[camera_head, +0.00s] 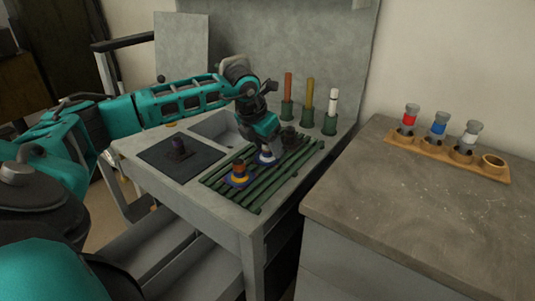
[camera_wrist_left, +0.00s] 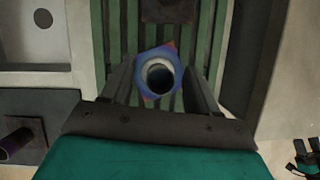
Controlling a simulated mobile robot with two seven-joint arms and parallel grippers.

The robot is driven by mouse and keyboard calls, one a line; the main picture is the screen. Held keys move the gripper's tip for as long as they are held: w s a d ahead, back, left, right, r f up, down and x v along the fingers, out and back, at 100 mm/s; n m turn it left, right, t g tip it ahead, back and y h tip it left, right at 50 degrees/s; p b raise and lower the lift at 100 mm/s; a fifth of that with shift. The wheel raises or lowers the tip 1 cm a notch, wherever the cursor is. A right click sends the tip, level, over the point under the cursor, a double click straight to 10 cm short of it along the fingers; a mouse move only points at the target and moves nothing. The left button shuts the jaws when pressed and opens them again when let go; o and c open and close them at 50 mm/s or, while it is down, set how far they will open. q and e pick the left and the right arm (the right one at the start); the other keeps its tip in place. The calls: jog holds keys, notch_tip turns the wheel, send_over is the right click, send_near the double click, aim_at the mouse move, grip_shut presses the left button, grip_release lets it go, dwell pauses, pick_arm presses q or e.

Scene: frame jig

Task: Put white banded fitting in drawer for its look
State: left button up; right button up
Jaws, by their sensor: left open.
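A pale fitting with a white band and a blue base (camera_head: 266,157) stands on the green slatted rack (camera_head: 246,207). In the left wrist view its pale round opening (camera_wrist_left: 159,75) faces the camera, with a blue and reddish base around it. My left gripper (camera_head: 268,147) is right above and around it. In the wrist view the left fingers (camera_wrist_left: 162,88) are apart on either side of the fitting, with gaps between. An orange-banded fitting with a blue and yellow base (camera_head: 239,174) stands nearer on the rack. I cannot clearly make out the drawer.
A dark mat (camera_head: 203,166) holds a purple fitting (camera_head: 179,148) beside a sink basin. Orange, yellow and white rods (camera_head: 333,102) stand in green holders behind. A wooden tray (camera_head: 489,172) on the right counter holds red, blue and white jars. A dark and teal part shows at the wrist view's lower right.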

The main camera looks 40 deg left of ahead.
pick_arm(q)
jog(key=shift+c, duration=0.3)
grip_shut()
jog(key=shift+r, duration=0.1)
